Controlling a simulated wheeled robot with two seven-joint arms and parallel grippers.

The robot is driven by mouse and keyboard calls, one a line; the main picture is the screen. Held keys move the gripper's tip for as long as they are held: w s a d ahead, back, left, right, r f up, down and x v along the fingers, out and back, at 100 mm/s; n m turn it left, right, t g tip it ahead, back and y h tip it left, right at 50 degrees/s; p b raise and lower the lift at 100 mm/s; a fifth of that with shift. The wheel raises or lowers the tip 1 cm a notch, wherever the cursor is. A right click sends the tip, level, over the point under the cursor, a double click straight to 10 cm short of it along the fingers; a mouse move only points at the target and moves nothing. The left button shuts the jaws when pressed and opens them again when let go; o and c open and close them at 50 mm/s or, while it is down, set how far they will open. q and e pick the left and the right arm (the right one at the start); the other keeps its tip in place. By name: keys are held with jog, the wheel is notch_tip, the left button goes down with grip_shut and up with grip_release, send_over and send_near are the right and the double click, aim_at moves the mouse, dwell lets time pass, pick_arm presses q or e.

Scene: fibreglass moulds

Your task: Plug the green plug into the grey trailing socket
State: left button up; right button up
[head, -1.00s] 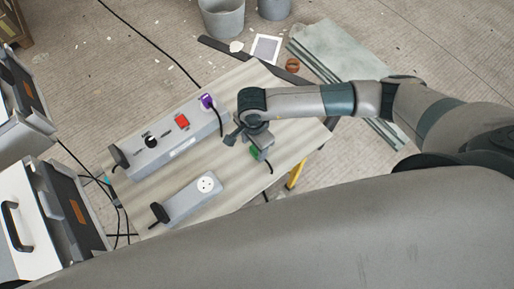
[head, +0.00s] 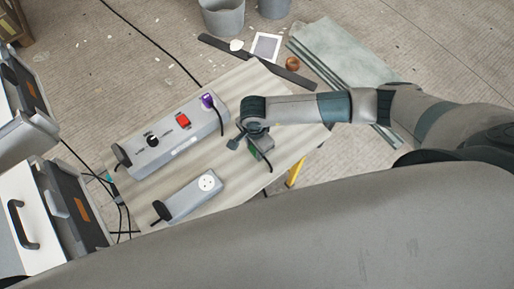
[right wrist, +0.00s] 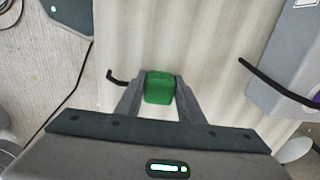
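The green plug (head: 253,153) is in my right gripper (head: 256,147), over the right part of the table. In the right wrist view the plug (right wrist: 160,88) sits between the two fingertips, which close on its sides. Its black cable shows on the left there, and hangs below the gripper in the head view. The grey trailing socket (head: 182,203) lies on the table, left of and below the gripper in the head view. Its white round outlet face (head: 207,183) points up and is empty. The plug's pins are hidden. My left gripper is not in view.
A long grey box (head: 170,142) with a knob, a red switch and a purple plug (head: 208,101) lies behind the socket. The pale table (head: 232,178) is clear between gripper and socket. Cases stand at the left; buckets and boards lie beyond the table.

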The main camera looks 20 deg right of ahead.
jog(key=shift+r, duration=0.15)
jog(key=shift+r+b, duration=0.4)
jog(key=shift+r, duration=0.1)
notch_tip(320, 180, up, 2)
jog(key=shift+w+r+b, duration=0.1)
jog(key=shift+b, duration=0.55)
jog(key=s+d+r+b, duration=0.4)
jog(key=s+d+r, duration=0.3)
jog(key=s+d, duration=0.1)
jog(key=shift+d+r, duration=0.3)
jog(key=shift+d, duration=0.1)
jog(key=shift+w, duration=0.1)
jog(key=w+r+n, duration=0.5)
jog(key=r+n, duration=0.2)
jog(key=r, duration=0.1)
jog(key=w+r+n, duration=0.5)
jog(key=r+n, duration=0.2)
jog(key=r, duration=0.1)
jog(key=shift+w+r, duration=0.2)
jog(key=shift+r, duration=0.05)
